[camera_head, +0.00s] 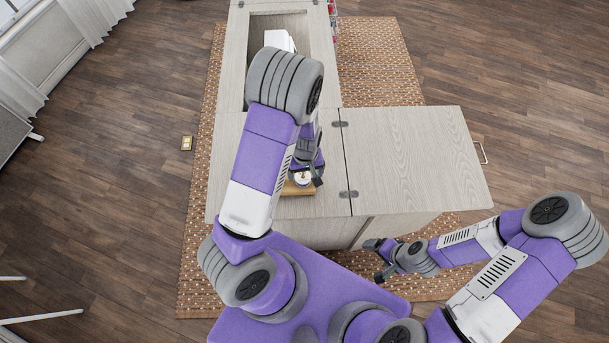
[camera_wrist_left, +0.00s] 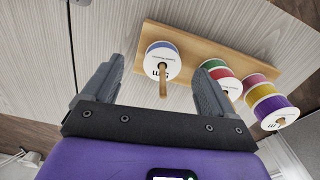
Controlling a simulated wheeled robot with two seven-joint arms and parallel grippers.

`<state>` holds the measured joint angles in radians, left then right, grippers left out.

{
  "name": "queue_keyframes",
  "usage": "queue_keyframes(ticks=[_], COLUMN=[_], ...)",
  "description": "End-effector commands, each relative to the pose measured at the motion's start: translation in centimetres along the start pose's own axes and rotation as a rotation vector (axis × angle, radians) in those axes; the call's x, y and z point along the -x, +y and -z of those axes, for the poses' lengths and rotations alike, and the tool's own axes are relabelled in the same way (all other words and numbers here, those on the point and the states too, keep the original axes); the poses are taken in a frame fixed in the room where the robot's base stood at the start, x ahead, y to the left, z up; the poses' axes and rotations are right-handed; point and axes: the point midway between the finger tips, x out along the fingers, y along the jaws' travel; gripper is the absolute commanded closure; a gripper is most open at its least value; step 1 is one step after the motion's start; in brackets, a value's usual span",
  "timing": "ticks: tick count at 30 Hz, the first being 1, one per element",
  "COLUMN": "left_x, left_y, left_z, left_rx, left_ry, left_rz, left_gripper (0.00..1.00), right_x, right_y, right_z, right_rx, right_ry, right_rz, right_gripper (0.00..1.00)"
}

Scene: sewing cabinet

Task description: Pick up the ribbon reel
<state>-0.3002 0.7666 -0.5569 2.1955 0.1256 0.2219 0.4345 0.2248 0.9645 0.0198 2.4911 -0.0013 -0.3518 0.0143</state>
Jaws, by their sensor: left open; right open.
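A lone ribbon reel (camera_wrist_left: 160,50) with a white top and a blue edge sits around a wooden peg on a wooden stand (camera_wrist_left: 200,45). Its white top also shows in the head view (camera_head: 302,177). My left gripper (camera_wrist_left: 165,62) is open, with the reel in line with the gap between its fingers in the wrist view. I cannot tell whether a finger touches it. In the head view my left arm hides most of the stand. My right gripper (camera_head: 376,260) is open and empty, low beside the cabinet's front.
More reels stand close by on the same stand: a stack with green and red (camera_wrist_left: 220,75) and a stack with yellow, magenta and purple (camera_wrist_left: 268,105). The cabinet's right leaf (camera_head: 410,150) is bare. A white object (camera_head: 280,40) lies in the recess at the back.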

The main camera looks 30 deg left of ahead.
Motion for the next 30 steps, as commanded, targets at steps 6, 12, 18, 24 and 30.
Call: queue_keyframes(ticks=[6, 12, 18, 24, 30], left_x=[-3.3, -4.6, -4.5, -4.5, -4.5], left_y=[-0.7, -0.6, -0.6, -0.6, -0.6], left_z=[1.3, 1.3, 1.3, 1.2, 1.2], left_rx=[0.001, 0.001, 0.0, 0.0, 0.0], left_ry=[-0.002, 0.001, 0.001, 0.001, 0.001], left_rz=[0.002, 0.0, -0.001, -0.001, -0.001], left_gripper=[0.14, 0.14, 0.15, 0.46, 0.73], right_x=[-0.6, -0.8, -0.7, -0.7, -0.7], right_y=[0.2, 0.3, 0.3, 0.3, 0.3], right_z=[0.0, 0.1, 0.1, 0.1, 0.1], right_rx=[0.0, 0.0, 0.0, 0.0, 0.0], right_ry=[0.0, 0.001, 0.001, 0.001, 0.001], right_rz=[0.0, 0.0, 0.0, 0.0, 0.0], right_gripper=[0.14, 0.14, 0.14, 0.14, 0.14])
